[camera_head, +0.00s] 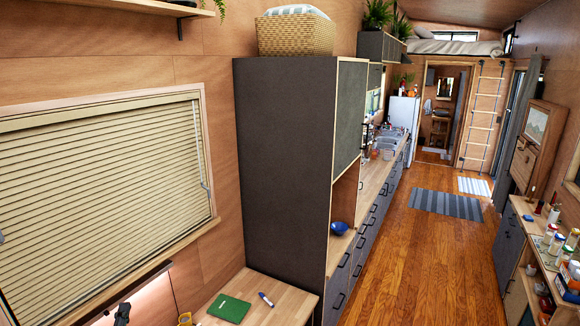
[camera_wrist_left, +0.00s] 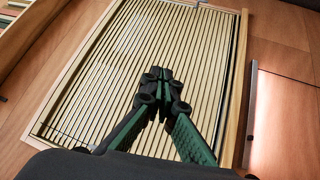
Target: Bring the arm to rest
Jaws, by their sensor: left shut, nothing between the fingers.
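My left gripper (camera_wrist_left: 160,76) fills the middle of the left wrist view, its dark and green fingers meeting at the tips with nothing between them. Behind it in that view are the blinds of a window (camera_wrist_left: 190,45). In the head view only a small dark part of the left gripper (camera_head: 122,314) shows at the bottom edge, in front of a lit panel. It is left of the wooden desk top (camera_head: 285,291) and apart from the things on it. My right gripper is in neither view.
A green book (camera_head: 229,308) and a blue-and-white marker (camera_head: 266,299) lie on the desk top. A tall dark cabinet (camera_head: 285,150) stands behind it. The window blinds (camera_head: 100,180) cover the left wall.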

